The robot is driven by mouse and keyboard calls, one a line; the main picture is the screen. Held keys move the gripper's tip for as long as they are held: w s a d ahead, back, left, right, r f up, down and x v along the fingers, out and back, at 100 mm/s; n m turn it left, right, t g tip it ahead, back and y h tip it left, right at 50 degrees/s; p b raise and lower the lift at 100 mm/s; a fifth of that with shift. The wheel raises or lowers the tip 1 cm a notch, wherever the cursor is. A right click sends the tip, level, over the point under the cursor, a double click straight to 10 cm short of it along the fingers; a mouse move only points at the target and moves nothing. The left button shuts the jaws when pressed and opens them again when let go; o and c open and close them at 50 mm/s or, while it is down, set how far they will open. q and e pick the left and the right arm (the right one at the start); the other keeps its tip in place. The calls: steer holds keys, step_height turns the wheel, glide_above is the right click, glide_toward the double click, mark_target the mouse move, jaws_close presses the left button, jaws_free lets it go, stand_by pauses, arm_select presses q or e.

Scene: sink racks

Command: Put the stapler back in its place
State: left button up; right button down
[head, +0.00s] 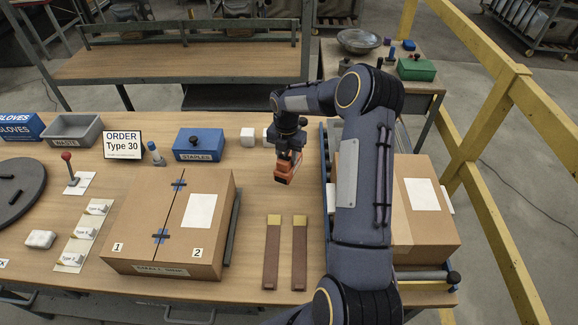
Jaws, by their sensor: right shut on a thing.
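My right gripper (289,155) hangs over the middle of the table, at the end of the dark arm that comes in from the right. It is shut on an orange-red and dark thing that looks like the stapler (285,173). Its jaws are small here and partly hidden by the wrist. Whether the stapler touches the tabletop I cannot tell. A blue box labelled STAPLES (198,155) stands to the left of the gripper. My left gripper is not in view.
A taped carton (150,230) lies left of centre, and another carton (425,225) is behind my arm on the right. Two brown strips with yellow ends (272,255) lie in front of the stapler. An ORDER sign (123,145) and a grey WASTE bin (72,130) stand at the back left.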

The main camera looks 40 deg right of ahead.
steer(key=shift+w+d+f, duration=0.25)
steer(key=shift+d+f, duration=0.3)
steer(key=shift+f, duration=0.15)
steer(key=shift+w+d+f+b, duration=0.1)
steer(key=shift+f+b, duration=0.5)
steer(key=shift+f, duration=0.25)
steer(key=shift+w+d+f+b, duration=0.1)
steer(key=shift+f+b, duration=0.45)
steer(key=shift+f, duration=0.3)
steer(key=shift+f, duration=0.2)
steer(key=c, duration=0.9)
jaws_free()
steer(key=shift+s, duration=0.1)
